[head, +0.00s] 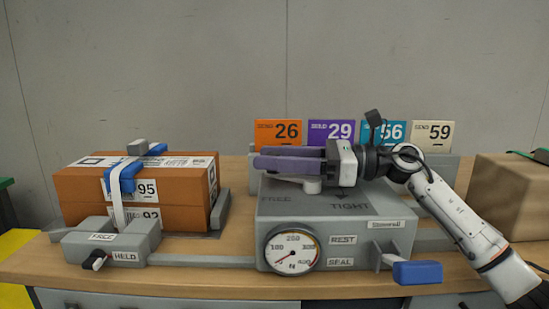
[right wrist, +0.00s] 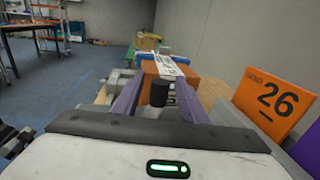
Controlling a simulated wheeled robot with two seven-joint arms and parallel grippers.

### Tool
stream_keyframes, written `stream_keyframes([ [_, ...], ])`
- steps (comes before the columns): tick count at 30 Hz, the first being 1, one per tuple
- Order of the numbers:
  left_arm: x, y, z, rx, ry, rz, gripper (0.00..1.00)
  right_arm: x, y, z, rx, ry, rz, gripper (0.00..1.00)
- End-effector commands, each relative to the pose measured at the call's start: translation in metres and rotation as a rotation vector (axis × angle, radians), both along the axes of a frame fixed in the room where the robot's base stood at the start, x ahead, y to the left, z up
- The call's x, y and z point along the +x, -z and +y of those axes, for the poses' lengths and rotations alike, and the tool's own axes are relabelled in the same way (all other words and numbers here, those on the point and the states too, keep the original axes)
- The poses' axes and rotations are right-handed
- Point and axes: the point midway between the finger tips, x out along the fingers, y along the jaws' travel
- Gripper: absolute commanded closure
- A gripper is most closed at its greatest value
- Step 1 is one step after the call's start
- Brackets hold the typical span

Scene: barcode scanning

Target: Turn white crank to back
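A white round piece (head: 312,186), seemingly part of the white crank, shows on top of the grey box (head: 335,230), just under my right gripper. The gripper hides the rest of the crank in the head view. My right gripper (head: 257,161) lies level above the box, its purple fingers pointing left. In the right wrist view the fingers of my right gripper (right wrist: 158,80) stand apart. A black knob (right wrist: 158,94) stands between them, with a gap seen on both sides; I cannot tell if it belongs to the crank. My left gripper is not in view.
A dial gauge (head: 292,250) and a blue-handled lever (head: 416,272) are on the box's front. Numbered cards, such as the orange 26 card (head: 278,134), stand behind. An orange-brown carton (head: 80,190) is at left and a brown carton (head: 510,190) at right.

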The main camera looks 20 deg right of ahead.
Motion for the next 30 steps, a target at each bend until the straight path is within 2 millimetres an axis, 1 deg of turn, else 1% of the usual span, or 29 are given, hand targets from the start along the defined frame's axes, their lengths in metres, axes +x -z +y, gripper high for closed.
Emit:
stream_keyframes([
  [2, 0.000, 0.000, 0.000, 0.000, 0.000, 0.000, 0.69, -0.001, 0.000, -0.004, 0.000, 0.002, 0.000, 0.60],
  [5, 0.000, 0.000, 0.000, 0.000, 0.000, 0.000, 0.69, -0.007, 0.001, -0.014, 0.000, 0.004, 0.001, 0.60],
  [12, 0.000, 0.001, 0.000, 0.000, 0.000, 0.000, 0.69, -0.031, 0.002, -0.055, -0.002, 0.005, 0.003, 0.60],
  [18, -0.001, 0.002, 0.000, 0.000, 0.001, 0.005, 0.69, -0.047, 0.001, -0.081, -0.002, 0.002, 0.002, 0.60],
  [23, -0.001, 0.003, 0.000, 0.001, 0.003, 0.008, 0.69, -0.052, 0.000, -0.089, 0.000, 0.000, 0.001, 0.60],
  [30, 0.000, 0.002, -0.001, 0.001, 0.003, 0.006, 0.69, -0.053, 0.000, -0.089, -0.001, 0.000, 0.001, 0.60],
])
